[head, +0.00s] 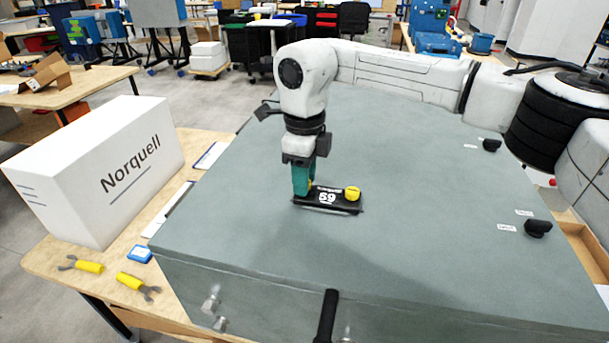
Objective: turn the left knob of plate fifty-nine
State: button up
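Plate fifty-nine (327,198) is a small black plate with a white "59" label, lying on the grey-green top of the analyser case (420,170). Its right yellow knob (352,193) is in plain view at the plate's right end. Its left knob (310,184) is mostly hidden; only a bit of yellow shows beside the teal fingers. My gripper (302,187) points down over the plate's left end, its fingers at the left knob. From this side I cannot tell whether the fingers are closed on it.
Black latches (538,228) with small labels sit on the right of the case top. A white Norquell box (100,170), yellow-handled tools (131,281) and a blue item (139,253) are on the wooden table at left. The case top around the plate is clear.

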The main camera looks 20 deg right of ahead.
jog(key=o, duration=0.3)
notch_tip(320, 180, up, 11)
jog(key=shift+f+b, duration=0.1)
jog(key=shift+b, duration=0.9)
